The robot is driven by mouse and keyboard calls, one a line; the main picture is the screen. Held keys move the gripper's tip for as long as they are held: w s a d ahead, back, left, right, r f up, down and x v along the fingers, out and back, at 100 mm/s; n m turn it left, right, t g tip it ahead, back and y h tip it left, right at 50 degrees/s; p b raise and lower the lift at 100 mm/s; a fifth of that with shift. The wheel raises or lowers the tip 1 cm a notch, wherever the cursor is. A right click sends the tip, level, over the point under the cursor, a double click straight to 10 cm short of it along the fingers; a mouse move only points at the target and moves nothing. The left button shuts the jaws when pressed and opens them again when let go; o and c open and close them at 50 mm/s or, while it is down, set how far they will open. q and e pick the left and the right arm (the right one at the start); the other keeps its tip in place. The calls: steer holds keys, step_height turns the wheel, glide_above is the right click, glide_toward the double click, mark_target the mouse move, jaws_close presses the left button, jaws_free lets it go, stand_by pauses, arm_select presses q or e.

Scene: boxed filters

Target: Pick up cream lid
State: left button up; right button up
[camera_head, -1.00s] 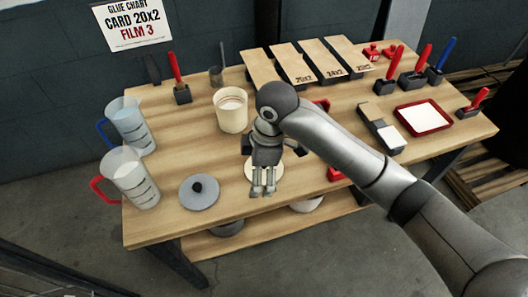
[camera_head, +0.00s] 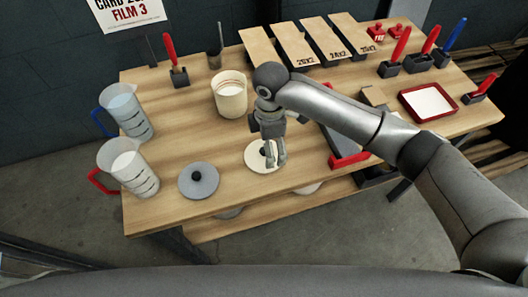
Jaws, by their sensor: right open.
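The cream lid (camera_head: 257,163) is a flat round disc with a dark knob, lying near the front edge of the table. My right gripper (camera_head: 275,164) points down over the lid's right part, with its fingers beside the knob and covering some of the disc. The gripper is open and holds nothing that I can see. Whether its fingertips touch the lid I cannot tell. A cream pot (camera_head: 230,99) stands open behind the lid, to the left of my right arm. My left gripper is not in view.
A grey lid (camera_head: 199,180) lies left of the cream lid. Two measuring jugs (camera_head: 128,168) stand at the left edge. A red-edged dark tray (camera_head: 346,160) lies right of the gripper. Boards (camera_head: 302,42), tool holders (camera_head: 417,62) and a red tray (camera_head: 428,101) fill the back and right.

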steer(key=shift+d+f, duration=0.1)
steer(key=shift+f, duration=1.45)
steer(key=shift+c, duration=0.3)
steer(key=shift+s, duration=0.1)
steer(key=c, duration=0.7)
steer(key=shift+s+d, duration=0.1)
steer(key=shift+s, duration=0.1)
steer(key=c, duration=0.3)
